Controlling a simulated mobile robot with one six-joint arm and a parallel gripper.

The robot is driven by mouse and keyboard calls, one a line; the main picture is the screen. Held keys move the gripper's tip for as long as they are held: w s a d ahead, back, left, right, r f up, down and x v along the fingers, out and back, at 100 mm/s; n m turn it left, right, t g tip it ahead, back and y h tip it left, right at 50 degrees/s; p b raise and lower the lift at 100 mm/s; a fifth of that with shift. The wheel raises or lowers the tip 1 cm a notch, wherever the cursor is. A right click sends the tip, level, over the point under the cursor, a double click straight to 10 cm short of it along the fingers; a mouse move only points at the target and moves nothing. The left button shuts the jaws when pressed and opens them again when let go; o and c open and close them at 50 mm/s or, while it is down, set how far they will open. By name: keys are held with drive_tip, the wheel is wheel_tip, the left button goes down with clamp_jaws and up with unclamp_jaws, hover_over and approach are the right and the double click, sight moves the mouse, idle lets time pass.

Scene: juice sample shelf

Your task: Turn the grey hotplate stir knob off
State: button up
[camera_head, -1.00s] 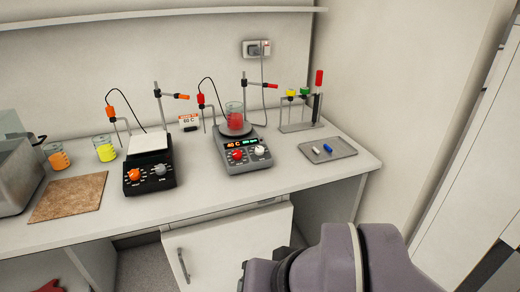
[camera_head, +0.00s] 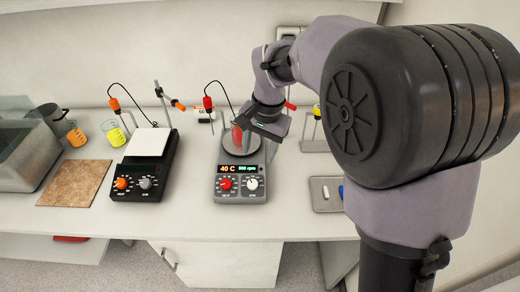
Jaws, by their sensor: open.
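The grey hotplate (camera_head: 241,197) stands on the bench. Its display (camera_head: 240,169) reads 40 C in orange, with a green rpm figure, apparently 500, beside it. Below it are a red knob (camera_head: 225,184) at left and a white knob (camera_head: 251,184) at right, under the rpm figure. A beaker of red liquid (camera_head: 237,136) is at the plate, partly hidden by my gripper. My gripper (camera_head: 262,127) is open above the rear right of this hotplate, apart from the knobs. Its fingertips are hard to make out.
A black hotplate (camera_head: 165,190) with orange and grey knobs stands to the left. Probe stands with cables rise behind both hotplates. A grey tray (camera_head: 324,206) lies at right, partly behind my arm. The bench front before the grey hotplate is clear.

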sight(252, 185)
drive_tip(key=f+b, duration=0.1)
drive_tip(key=f, duration=0.3)
drive_tip(key=a+f+b, duration=0.1)
drive_tip(key=f, duration=0.4)
drive_tip(key=a+f+b, duration=0.1)
drive_tip(key=f+b, duration=0.1)
drive_tip(key=f, duration=0.3)
drive_tip(key=shift+w+f, duration=0.1)
drive_tip(key=shift+w, duration=0.25)
drive_tip(key=shift+w+f, duration=0.1)
drive_tip(key=shift+f, duration=0.4)
drive_tip(key=shift+c, duration=0.4)
clamp_jaws()
